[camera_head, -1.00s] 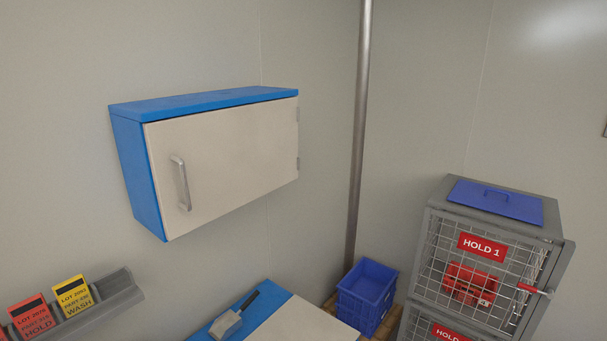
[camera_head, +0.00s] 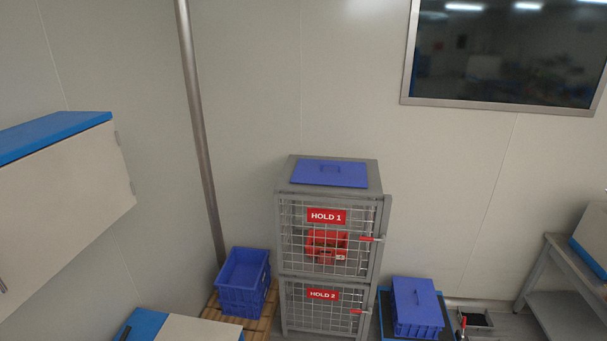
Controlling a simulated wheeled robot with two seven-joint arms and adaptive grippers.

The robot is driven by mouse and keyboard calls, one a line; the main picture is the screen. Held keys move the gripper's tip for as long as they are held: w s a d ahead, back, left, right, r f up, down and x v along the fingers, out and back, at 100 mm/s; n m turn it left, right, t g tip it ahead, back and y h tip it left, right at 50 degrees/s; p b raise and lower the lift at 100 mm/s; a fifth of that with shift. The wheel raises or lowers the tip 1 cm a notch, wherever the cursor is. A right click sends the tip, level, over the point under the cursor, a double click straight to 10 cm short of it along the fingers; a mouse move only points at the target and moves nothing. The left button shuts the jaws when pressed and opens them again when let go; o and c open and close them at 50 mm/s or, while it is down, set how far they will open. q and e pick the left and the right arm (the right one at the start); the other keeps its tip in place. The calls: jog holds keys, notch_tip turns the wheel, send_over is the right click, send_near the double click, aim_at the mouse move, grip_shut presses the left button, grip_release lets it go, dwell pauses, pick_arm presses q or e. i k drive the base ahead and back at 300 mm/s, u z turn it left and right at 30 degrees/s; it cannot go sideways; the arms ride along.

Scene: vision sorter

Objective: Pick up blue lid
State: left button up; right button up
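Another blue lid (camera_head: 416,300) with a handle sits on a blue crate (camera_head: 418,331) to the right of the cage. Neither of my grippers shows in the head view.
Blue crates (camera_head: 243,285) stand on a wooden pallet (camera_head: 268,316) left of the cage. A red crate (camera_head: 326,245) is behind the HOLD 1 mesh. A wall cabinet (camera_head: 70,190) juts in at the left. A blue and white worktop (camera_head: 190,330) is at the bottom left. A grey bench (camera_head: 550,270) stands at right.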

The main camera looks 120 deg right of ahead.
aim_at(317, 172)
jog(key=z, duration=0.55)
jog(key=k, duration=1)
jog(key=z, duration=4.6)
jog(key=i, duration=2.05)
jog(key=u, duration=1.65)
